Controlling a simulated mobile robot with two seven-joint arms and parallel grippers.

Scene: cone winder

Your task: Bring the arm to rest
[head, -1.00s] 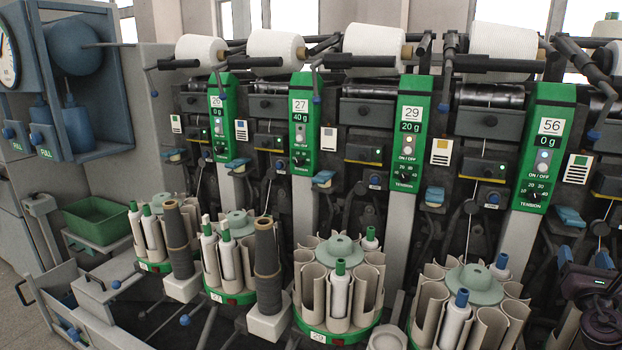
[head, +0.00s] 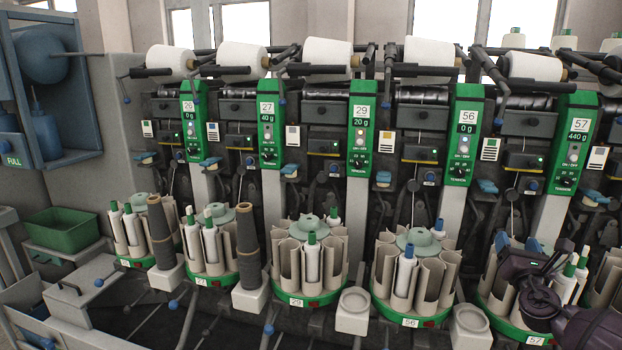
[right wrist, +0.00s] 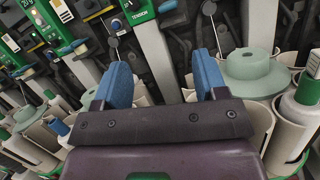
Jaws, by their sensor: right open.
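My right arm, dark purple, comes in at the lower right of the head view. Its gripper (head: 518,243) is in front of the bobbin magazine of unit 57, and its two blue fingers stand apart. In the right wrist view the blue fingers of the gripper (right wrist: 163,72) are wide apart with nothing between them. Behind them are dark machine parts and a pale green magazine hub (right wrist: 252,66). I cannot tell how far the fingers are from the magazine. My left gripper is not in view.
A row of winding units carries white cones (head: 327,53) on top and round bobbin magazines (head: 311,229) below. Two dark yarn bobbins (head: 247,244) stand on white blocks at the front. A green bin (head: 63,231) sits at left.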

